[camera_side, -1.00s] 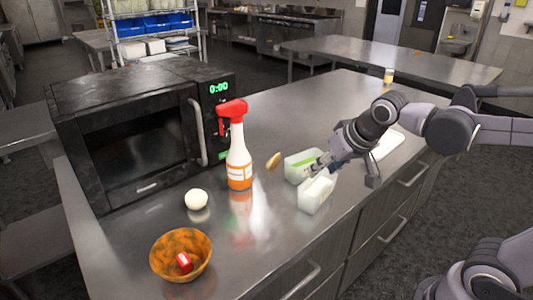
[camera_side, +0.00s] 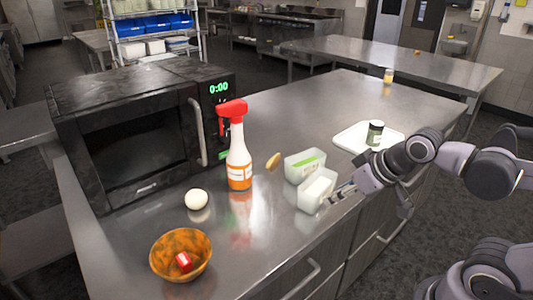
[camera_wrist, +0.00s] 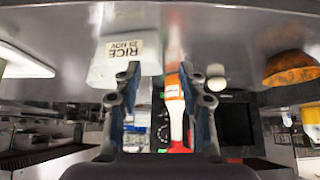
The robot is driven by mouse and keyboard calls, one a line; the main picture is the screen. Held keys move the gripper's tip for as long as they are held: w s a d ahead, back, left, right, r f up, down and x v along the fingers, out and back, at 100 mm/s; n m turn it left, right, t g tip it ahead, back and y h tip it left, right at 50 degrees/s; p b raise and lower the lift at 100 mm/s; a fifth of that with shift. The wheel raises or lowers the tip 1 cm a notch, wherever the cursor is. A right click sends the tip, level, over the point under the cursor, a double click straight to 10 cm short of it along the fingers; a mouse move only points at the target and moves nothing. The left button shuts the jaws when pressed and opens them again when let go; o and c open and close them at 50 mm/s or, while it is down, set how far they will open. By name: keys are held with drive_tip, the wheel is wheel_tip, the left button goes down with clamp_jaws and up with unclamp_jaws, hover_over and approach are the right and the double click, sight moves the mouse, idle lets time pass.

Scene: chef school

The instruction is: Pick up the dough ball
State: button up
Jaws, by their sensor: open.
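The dough ball (camera_side: 196,199) is a smooth white ball on the steel counter, in front of the microwave and left of the spray bottle. It also shows in the wrist view (camera_wrist: 217,81), small and just right of the right finger. My gripper (camera_side: 332,197) is at the counter's front edge, right of the white containers and well away from the ball. In the wrist view my gripper (camera_wrist: 160,74) has its two fingers apart, with no object held between them.
The spray bottle (camera_side: 239,165) and white containers (camera_side: 316,190) (camera_side: 304,165) stand between my gripper and the ball. A wooden bowl (camera_side: 168,270) holds a red item.

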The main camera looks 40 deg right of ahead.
drive_tip(key=shift+o, duration=0.4)
drive_tip(key=o, duration=0.8)
drive_tip(key=w+a+r+m+g, duration=0.2)
drive_tip(key=w+a+r+m, duration=0.25)
drive_tip(key=w, duration=0.45)
drive_tip(key=w+a+r+m+g, duration=0.25)
drive_tip(key=w+r, duration=0.25)
drive_tip(key=w, duration=0.4)
drive_tip(key=m+g, duration=0.3)
drive_tip(key=m, duration=0.5)
hover_over(193, 194)
wheel_tip(193, 194, down, 9)
drive_tip(key=shift+s+d+r, duration=0.1)
drive_tip(key=shift+d+r, duration=0.05)
drive_tip(key=shift+r, duration=0.05)
drive_tip(key=shift+f, duration=5.35)
